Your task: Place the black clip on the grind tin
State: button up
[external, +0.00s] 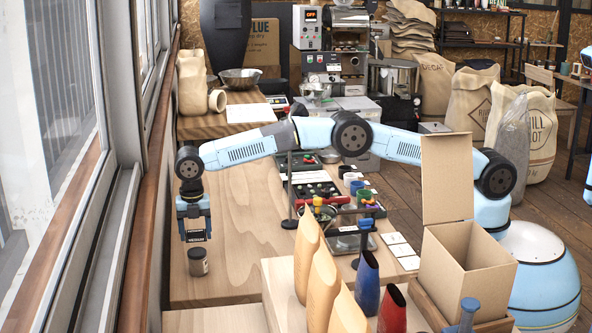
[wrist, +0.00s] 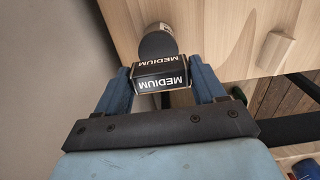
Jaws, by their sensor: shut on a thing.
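The black clip (external: 196,237), with white MEDIUM lettering, is between the two blue fingers of my gripper (external: 194,222). In the wrist view the clip (wrist: 161,78) is squeezed between the fingertips, with its lettering on two faces. The grind tin (external: 198,263) is a small dark jar with a pale label, upright on the wooden bench at the left. My gripper holds the clip just above the tin, with a small gap seeming to show between them. In the wrist view the tin (wrist: 158,42) lies just beyond the clip, which hides part of it.
The window frame (external: 125,215) runs close along the left of the bench. The wood (external: 235,240) right of the tin is clear. Tan bags (external: 322,285) and an open cardboard box (external: 466,260) stand farther right. A wooden block (wrist: 274,52) shows in the wrist view.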

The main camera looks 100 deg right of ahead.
aim_at(195, 235)
jog(key=shift+w+f, duration=0.2)
jog(key=shift+f, duration=1.6)
jog(key=o, duration=1)
